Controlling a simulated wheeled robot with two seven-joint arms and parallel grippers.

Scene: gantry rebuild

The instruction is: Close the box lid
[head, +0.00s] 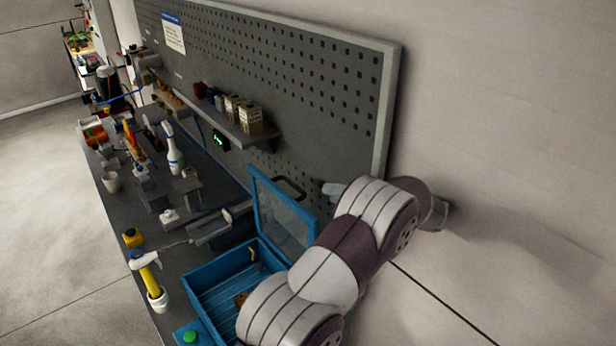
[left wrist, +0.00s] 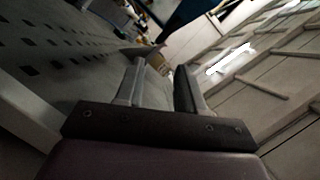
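The blue box (head: 215,264) stands open on the bench in the head view. Its lid (head: 284,222), a blue frame with a clear panel and a black handle, stands raised at the box's back side. My left arm crosses in front of the box's right part and hides some of it. My left gripper (head: 332,188) shows only as a pale tip just behind the lid's upper right; contact cannot be told. In the left wrist view the left gripper (left wrist: 160,68) has its two fingers apart, with nothing between them. My right gripper is not in view.
A grey pegboard (head: 300,70) with a shelf (head: 225,125) of small boxes rises behind the bench.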

